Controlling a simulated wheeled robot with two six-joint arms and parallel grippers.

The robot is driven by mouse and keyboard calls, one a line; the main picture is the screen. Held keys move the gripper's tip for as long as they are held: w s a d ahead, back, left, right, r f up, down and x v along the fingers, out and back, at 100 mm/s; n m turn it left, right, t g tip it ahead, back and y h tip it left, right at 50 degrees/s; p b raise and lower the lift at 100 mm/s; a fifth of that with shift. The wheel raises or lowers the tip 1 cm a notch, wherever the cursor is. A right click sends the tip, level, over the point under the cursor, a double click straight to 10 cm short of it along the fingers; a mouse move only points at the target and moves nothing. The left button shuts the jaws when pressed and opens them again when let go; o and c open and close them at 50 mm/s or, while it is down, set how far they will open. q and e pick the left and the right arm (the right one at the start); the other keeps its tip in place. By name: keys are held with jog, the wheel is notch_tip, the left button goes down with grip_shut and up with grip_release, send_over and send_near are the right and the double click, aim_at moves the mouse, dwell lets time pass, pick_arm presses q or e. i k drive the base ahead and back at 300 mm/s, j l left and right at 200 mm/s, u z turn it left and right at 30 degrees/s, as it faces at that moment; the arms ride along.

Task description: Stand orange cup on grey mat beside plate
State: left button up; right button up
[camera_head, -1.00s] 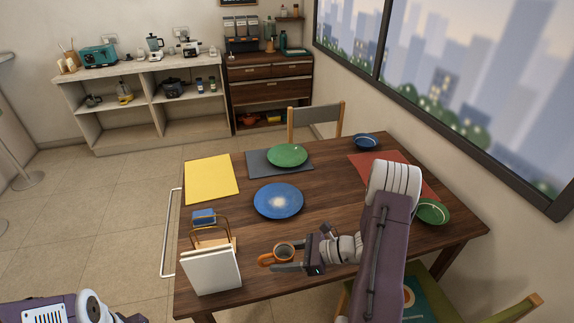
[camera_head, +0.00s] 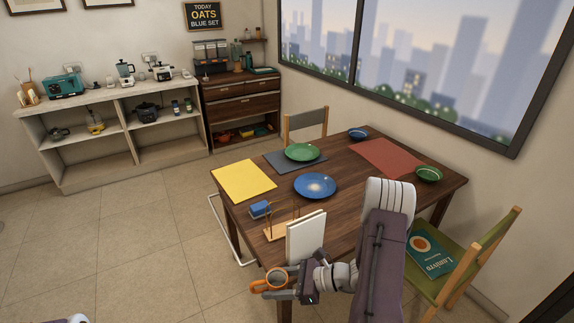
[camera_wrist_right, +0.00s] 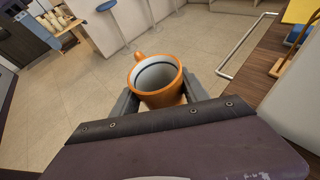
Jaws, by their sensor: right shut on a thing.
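The orange cup (camera_head: 269,285) is held in my right gripper (camera_head: 285,283), near the table's front left corner; it also shows in the wrist view (camera_wrist_right: 150,95) with its pale inside facing up and its handle at the far side. Both fingers (camera_wrist_right: 157,100) are against the cup's sides. Floor shows behind the cup in both views. The grey mat (camera_head: 282,164) lies at the table's far side. A green plate (camera_head: 301,152) lies on it, leaving part of its left side bare. My left gripper is not visible.
A holder with white boards (camera_head: 305,238) stands at the table's near left edge, close to my right arm. A blue plate (camera_head: 315,186) lies mid-table, a yellow mat (camera_head: 244,181) left, a red mat (camera_head: 388,158) right. A chair (camera_head: 305,122) stands behind.

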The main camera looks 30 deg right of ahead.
aim_at(279, 163)
jog(key=i+j+z, duration=0.2)
jog(key=i+j, duration=0.2)
jog(key=i+j+z, duration=0.2)
jog(key=i+j, duration=0.25)
jog(key=i+j+z, duration=0.2)
jog(key=i+j, duration=0.25)
jog(key=i+j+z, duration=0.15)
jog(key=i+j, duration=0.25)
jog(key=j, duration=0.25)
jog(key=i+l+z, duration=0.25)
jog(key=i, duration=0.3)
jog(key=i+z, duration=0.25)
jog(key=i, duration=0.35)
